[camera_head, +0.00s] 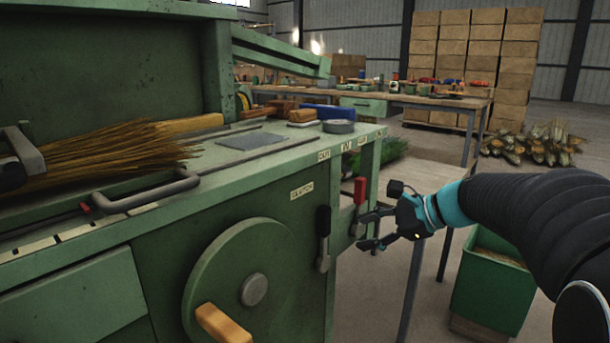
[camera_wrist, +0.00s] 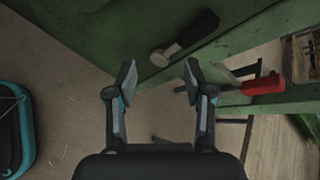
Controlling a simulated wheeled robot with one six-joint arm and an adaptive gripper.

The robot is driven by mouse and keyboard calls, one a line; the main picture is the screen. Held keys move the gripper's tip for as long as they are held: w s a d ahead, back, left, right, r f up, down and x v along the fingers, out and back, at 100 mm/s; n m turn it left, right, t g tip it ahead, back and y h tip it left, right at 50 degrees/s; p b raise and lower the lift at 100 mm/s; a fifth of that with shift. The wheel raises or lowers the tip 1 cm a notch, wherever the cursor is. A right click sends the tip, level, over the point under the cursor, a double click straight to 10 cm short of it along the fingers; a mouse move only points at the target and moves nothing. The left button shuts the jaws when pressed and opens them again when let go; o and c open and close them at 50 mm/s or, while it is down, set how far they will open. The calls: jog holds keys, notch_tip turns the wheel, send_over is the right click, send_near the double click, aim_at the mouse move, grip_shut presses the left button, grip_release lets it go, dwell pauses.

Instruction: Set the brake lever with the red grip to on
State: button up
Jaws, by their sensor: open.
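The brake lever's red grip (camera_head: 360,190) points up at the right end of the green machine; its lower part is partly hidden behind my gripper. In the wrist view the red grip (camera_wrist: 264,85) lies right of the jaws, outside them. My gripper (camera_head: 366,231) is open at the machine's right end, just below the red grip. In the wrist view the space between my gripper's fingertips (camera_wrist: 160,82) is empty. Whether the fingers touch the lever I cannot tell. No on or off mark for it is readable.
A second lever with a black grip (camera_head: 323,222) stands left of the red one, below a "CLUTCH" label (camera_head: 302,191). A green handwheel (camera_head: 240,285) is further left. A green bin (camera_head: 492,285) stands on the floor at right. A wooden workbench (camera_head: 420,100) is behind.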

jog(key=w+d+m+t+y+b, duration=0.2)
jog(key=w+d+m, duration=0.25)
jog(key=w, duration=0.35)
jog(key=m+t+y+b, duration=0.2)
jog(key=m+t, duration=0.1)
jog(key=m, duration=0.2)
send_near(362, 187)
jog(key=x, duration=0.3)
jog(key=w+x, duration=0.1)
jog(key=x, duration=0.3)
jog(key=d+x, duration=0.1)
jog(key=x, duration=0.3)
jog(key=shift+w+a+f, duration=0.1)
jog(key=shift+w+f, duration=0.15)
jog(key=shift+f, duration=0.1)
jog(key=shift+w+f+p, duration=0.1)
jog(key=shift+w+p, duration=0.1)
jog(key=shift+p, duration=0.4)
jog(key=shift+w+d+f+m, duration=0.1)
jog(key=shift+d+f+m, duration=0.1)
jog(key=shift+d+m, duration=0.05)
jog(key=shift+r, duration=0.1)
